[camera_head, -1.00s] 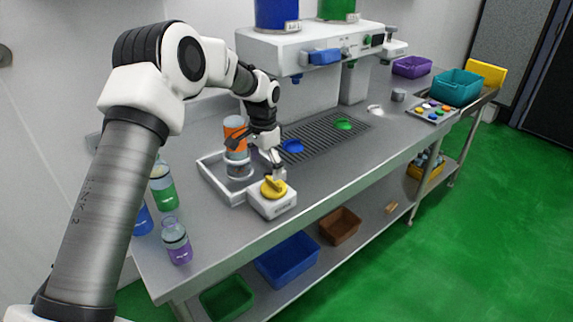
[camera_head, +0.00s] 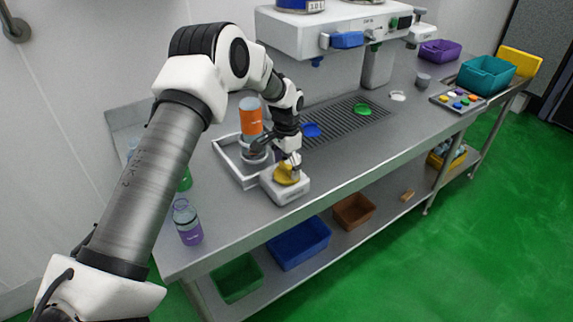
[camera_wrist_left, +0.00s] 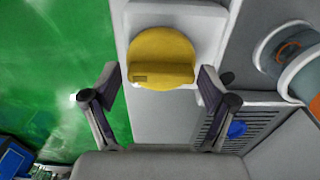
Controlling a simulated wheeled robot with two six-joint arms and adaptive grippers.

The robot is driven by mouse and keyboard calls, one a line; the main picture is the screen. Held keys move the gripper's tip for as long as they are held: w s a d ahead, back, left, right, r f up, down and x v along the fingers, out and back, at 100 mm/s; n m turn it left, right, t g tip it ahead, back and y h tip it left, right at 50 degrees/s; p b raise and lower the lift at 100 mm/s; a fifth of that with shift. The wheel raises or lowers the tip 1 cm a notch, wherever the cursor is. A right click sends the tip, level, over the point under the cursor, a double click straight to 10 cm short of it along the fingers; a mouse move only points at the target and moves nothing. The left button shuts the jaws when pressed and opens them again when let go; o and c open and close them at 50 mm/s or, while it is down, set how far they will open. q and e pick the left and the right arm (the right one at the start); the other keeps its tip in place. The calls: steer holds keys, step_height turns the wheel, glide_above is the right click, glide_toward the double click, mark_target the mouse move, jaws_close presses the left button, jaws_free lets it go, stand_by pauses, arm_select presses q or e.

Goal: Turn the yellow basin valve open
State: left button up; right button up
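The yellow basin valve (camera_head: 284,177) is a round knob with a raised bar, on a white box (camera_head: 290,193) at the table's front edge. In the left wrist view the knob (camera_wrist_left: 160,50) is in the upper middle, its bar lying across the picture. My left gripper (camera_head: 288,163) is right over the valve and hides part of it. In the left wrist view its fingers (camera_wrist_left: 159,82) are spread, one on each side of the knob, with gaps showing. I cannot tell whether a tip touches. My right gripper is out of view.
Behind the valve, a white-framed basin (camera_head: 228,163) holds a clear container with an orange part (camera_head: 250,117). A purple-labelled bottle (camera_head: 187,222) stands to the left. A drain grate (camera_head: 340,124) with blue and green discs lies right. The table right of the valve is clear.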

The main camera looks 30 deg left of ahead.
arm_select(q)
steer(key=c, duration=0.5)
steer(key=shift+f+n, duration=0.1)
steer(key=shift+n, duration=0.3)
steer(key=n+p, duration=0.1)
steer(key=n, duration=0.1)
steer(key=shift+n, duration=0.3)
steer(key=n+p, duration=0.1)
steer(key=n, duration=0.2)
steer(key=shift+n+p, duration=0.3)
steer(key=shift+p, duration=0.1)
steer(key=n+p, duration=0.1)
steer(key=n, duration=0.4)
steer(key=shift+d+p, duration=0.1)
steer(key=shift+p, duration=0.25)
steer(key=n+p, duration=0.1)
steer(key=n, duration=0.5)
steer(key=shift+w, duration=0.1)
